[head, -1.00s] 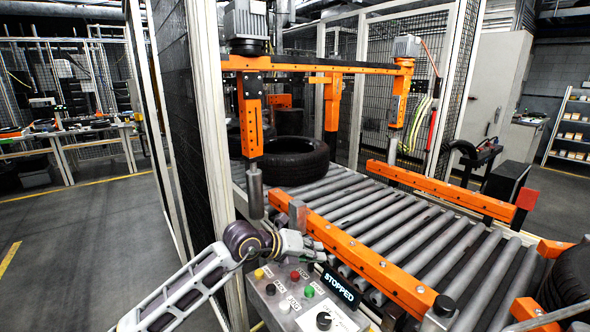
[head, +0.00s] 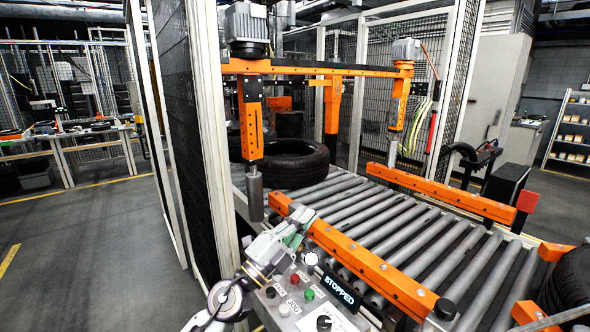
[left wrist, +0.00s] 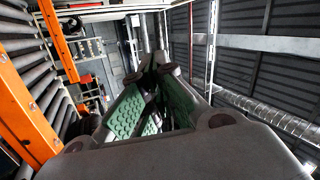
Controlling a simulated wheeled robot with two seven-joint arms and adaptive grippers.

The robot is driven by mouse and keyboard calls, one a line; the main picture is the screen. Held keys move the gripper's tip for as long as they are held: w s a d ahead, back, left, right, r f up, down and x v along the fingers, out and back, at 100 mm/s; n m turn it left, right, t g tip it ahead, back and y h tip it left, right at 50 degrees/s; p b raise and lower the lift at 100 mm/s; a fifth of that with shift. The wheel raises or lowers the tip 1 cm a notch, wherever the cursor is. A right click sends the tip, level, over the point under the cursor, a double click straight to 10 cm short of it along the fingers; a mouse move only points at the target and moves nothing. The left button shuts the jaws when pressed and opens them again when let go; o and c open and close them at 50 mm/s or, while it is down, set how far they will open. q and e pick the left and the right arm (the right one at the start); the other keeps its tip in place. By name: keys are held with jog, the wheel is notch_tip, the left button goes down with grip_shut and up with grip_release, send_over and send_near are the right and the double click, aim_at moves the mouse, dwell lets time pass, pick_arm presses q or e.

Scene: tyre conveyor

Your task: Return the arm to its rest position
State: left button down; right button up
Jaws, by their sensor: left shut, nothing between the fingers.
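My left gripper (head: 304,219) is in the lower middle of the head view, raised above the control panel (head: 290,308) and beside the near orange rail. It is shut and empty. In the left wrist view its green-padded fingers (left wrist: 157,62) meet at the tips and point up towards the ceiling. The panel carries several coloured buttons, a black knob and a display (head: 340,288) reading STOPPED. My forearm covers the panel's left part. My right gripper is not in view.
A tyre (head: 293,165) lies on the roller conveyor (head: 400,235). The near orange rail (head: 365,262) runs beside my gripper, and a mesh fence (head: 185,110) stands to its left. Another tyre (head: 568,285) is at the right edge. The floor at left is clear.

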pick_arm(q)
jog(key=s+a+f+n+y, duration=0.1)
jog(key=a+f+n+y, duration=1.85)
jog(key=a+n, duration=0.2)
jog(key=s+a+f+g+h, duration=0.3)
jog(key=s+f+g, duration=1)
jog(key=s+f, duration=0.85)
jog(key=s+a+f, duration=0.1)
jog(key=s+f, duration=0.1)
jog(key=f, duration=1.3)
jog(key=s+a+f, duration=0.1)
jog(key=f, duration=1.3)
jog(key=s+a+f, duration=0.4)
jog(key=s+f, duration=0.6)
jog(key=s+a+f+g+y+p, duration=0.1)
jog(key=s+a+f, duration=0.3)
jog(key=s+f, duration=0.5)
jog(key=shift+s+f+g, duration=0.3)
jog(key=shift+s+f, duration=0.1)
jog(key=shift+s, duration=0.75)
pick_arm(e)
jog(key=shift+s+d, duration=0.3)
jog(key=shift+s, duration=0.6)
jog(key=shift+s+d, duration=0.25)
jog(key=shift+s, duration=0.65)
pick_arm(q)
jog(key=shift+d+y, duration=0.1)
jog(key=shift+y, duration=0.15)
